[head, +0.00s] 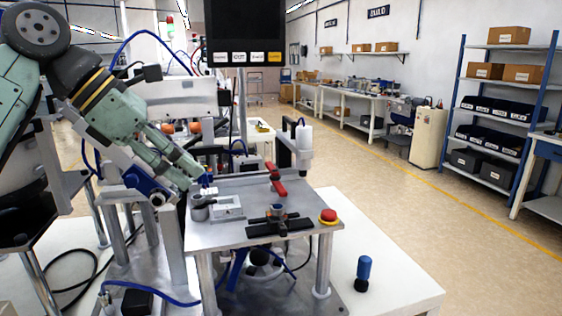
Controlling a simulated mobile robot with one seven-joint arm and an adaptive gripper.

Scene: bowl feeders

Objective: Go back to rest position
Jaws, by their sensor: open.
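My arm, green and grey, comes in from the upper left of the head view. My gripper (178,183) is at its lower end, over the left edge of the metal work plate (235,238). It is angled down and to the right, and I see nothing held in it. The fingertips are small here and partly hard to separate from the parts behind them. A grey round part (200,210) and a light square block (228,207) sit on the plate just below and right of the gripper.
A red clamp (276,180), a black fixture (280,223) and a red button (328,216) are on the plate. A dark screen (245,30) hangs above. A blue-and-black piece (363,273) stands on the white table (400,285). Shelving (500,100) stands at right; the floor between is clear.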

